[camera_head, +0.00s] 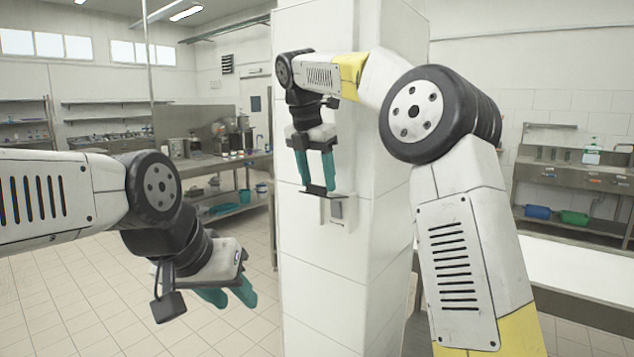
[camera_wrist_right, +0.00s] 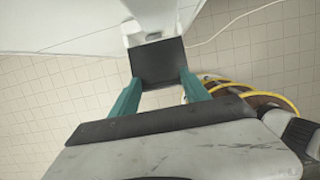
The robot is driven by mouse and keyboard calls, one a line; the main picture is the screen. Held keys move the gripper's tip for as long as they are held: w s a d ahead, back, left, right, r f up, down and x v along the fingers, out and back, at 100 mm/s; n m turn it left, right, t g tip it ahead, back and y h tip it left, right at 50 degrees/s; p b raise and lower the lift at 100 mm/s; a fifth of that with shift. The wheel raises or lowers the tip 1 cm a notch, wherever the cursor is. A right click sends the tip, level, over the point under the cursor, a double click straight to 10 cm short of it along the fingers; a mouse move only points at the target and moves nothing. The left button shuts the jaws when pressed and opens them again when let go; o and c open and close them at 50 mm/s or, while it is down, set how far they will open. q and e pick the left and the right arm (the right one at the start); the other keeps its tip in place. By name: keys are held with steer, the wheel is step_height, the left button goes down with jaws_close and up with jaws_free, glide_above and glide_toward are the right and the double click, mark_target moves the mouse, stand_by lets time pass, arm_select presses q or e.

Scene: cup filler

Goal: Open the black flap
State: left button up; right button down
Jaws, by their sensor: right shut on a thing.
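The black flap (camera_head: 322,191) is a thin dark plate in front of a small white-and-grey box (camera_head: 340,210) on the white pillar. In the head view it looks roughly level, seen nearly edge-on. In the right wrist view it shows as a dark square (camera_wrist_right: 159,62) between the teal fingers. My right gripper (camera_head: 316,188) points down and is shut on the flap; its fingers also show in the right wrist view (camera_wrist_right: 160,90). My left gripper (camera_head: 229,298) hangs at the lower left, away from the flap, with its teal fingers apart and empty.
The white pillar (camera_head: 330,290) stands in the middle. A steel bench (camera_head: 225,208) with pots is behind on the left, and a steel sink counter (camera_head: 585,180) is on the right. Yellow-edged tubing (camera_wrist_right: 245,90) shows in the right wrist view. The tiled floor at left is clear.

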mark_target(314, 192)
steer(key=shift+w+d, duration=0.35)
steer(key=c, duration=0.5)
jaws_free()
steer(key=shift+w, duration=0.15)
steer(key=shift+s+a+r, duration=0.15)
steer(key=shift+s, duration=0.05)
steer(key=v, duration=0.7)
steer(key=shift+s+r, duration=0.1)
steer(key=shift+r, duration=0.1)
